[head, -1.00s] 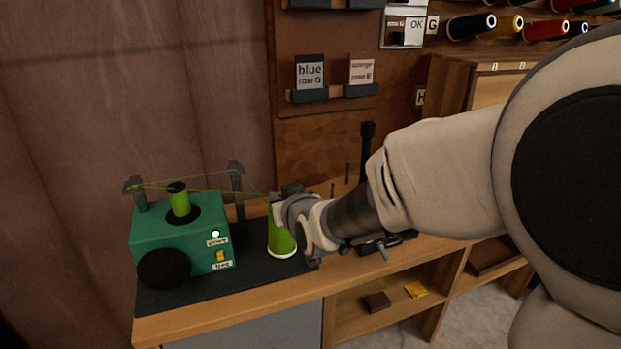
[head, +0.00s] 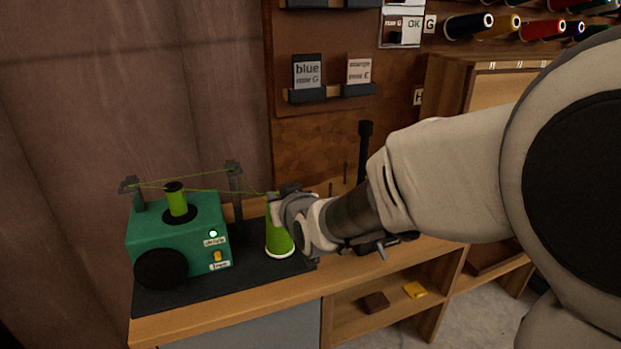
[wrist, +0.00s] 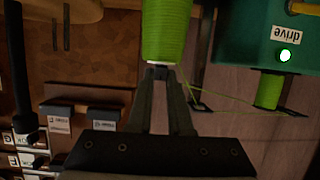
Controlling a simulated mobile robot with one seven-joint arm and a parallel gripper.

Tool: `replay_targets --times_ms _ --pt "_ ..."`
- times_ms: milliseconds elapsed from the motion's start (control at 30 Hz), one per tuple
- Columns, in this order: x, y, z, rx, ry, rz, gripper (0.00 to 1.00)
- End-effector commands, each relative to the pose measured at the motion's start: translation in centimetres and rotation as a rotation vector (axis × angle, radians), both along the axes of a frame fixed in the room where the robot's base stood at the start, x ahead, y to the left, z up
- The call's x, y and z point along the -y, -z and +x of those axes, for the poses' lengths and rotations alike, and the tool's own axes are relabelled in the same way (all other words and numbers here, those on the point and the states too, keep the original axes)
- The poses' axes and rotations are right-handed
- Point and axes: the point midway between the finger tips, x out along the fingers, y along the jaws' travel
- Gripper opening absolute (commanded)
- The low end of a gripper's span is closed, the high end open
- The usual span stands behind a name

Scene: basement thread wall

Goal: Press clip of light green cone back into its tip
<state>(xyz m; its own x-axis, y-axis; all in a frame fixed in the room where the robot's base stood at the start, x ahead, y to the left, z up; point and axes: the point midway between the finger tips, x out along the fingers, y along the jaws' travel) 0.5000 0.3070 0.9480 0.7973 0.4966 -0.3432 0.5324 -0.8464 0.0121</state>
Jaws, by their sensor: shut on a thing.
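The light green cone (head: 277,238) stands upright with a white base rim on the dark mat beside the green winder (head: 175,235). In the wrist view the cone (wrist: 166,30) is upside down, its narrow tip toward my fingers. My gripper (head: 276,200) is at the cone's tip in the head view. In the wrist view my gripper (wrist: 160,74) has its fingertips together at the pale tip, shut on a small dark piece, seemingly the clip. The clip is mostly hidden by the fingertips, so how far it sits in the tip cannot be told.
A green thread (head: 205,188) runs from the winder's guide posts toward the cone's tip. A small green spool (head: 177,203) stands on the winder. A black post (head: 365,150) rises behind my forearm. Shelves under the bench (head: 230,318) hold small blocks.

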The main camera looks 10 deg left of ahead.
Motion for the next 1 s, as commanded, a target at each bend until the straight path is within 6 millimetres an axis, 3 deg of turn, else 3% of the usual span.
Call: replay_targets --times_ms 267,300,500,833,1000 --pt "0.0 0.3 0.0 0.0 0.0 0.0 0.0" --pt "0.0 0.3 0.0 0.0 0.0 0.0 0.21" --pt "0.0 0.3 0.0 0.0 0.0 0.0 0.53" --pt "0.1 0.1 -0.2 0.001 0.0 0.001 0.53" --pt "1.1 -0.6 -1.6 0.002 0.001 0.001 0.53"
